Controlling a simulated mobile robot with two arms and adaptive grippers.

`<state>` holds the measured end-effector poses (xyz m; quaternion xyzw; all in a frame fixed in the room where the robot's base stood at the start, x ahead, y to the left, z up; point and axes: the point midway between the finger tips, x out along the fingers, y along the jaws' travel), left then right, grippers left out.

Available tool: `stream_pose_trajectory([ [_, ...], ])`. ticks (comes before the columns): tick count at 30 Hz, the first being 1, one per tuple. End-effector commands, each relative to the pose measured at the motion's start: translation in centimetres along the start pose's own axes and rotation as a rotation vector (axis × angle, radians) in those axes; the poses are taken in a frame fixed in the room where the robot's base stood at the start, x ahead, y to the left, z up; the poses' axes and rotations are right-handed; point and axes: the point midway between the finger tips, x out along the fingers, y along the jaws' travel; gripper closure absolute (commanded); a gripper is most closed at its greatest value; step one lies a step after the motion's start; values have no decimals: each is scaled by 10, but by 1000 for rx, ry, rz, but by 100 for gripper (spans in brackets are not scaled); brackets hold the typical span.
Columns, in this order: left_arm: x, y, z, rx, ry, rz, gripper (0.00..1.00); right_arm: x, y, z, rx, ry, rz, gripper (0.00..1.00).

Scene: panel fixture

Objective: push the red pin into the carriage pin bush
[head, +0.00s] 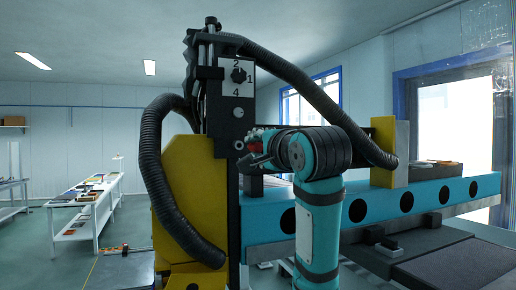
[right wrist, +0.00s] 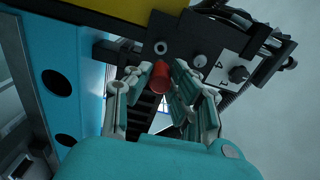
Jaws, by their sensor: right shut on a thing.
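The red pin (right wrist: 160,78) is between the fingers of my right gripper (right wrist: 162,84) in the right wrist view. The gripper is shut on it. A pale ring, seemingly the carriage pin bush (right wrist: 161,47), sits in the dark carriage plate (right wrist: 185,35) just above the pin in that view. I cannot tell whether the pin touches it. In the head view a bit of red shows at my right gripper (head: 254,147), close to the right of the carriage plate (head: 238,128). The pin's far end is hidden. My left gripper is not in view.
A knob with a number dial (head: 238,75) is above on the carriage. Black corrugated hoses (head: 152,150) loop around it. A blue beam (head: 430,196) with round holes runs to the right. A white table (head: 88,205) stands far left, with open floor before it.

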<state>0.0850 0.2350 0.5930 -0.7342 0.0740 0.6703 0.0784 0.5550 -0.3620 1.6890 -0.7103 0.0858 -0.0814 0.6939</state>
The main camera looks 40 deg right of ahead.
Motion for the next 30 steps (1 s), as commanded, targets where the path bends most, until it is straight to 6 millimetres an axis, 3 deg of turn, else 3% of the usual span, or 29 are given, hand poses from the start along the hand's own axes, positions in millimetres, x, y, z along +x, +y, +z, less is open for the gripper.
stream_pose_trajectory([
  [18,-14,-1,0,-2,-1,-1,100,50,-1,0,-5,-1,1,100],
  [30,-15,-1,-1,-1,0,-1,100,57,0,0,-6,1,-1,100],
])
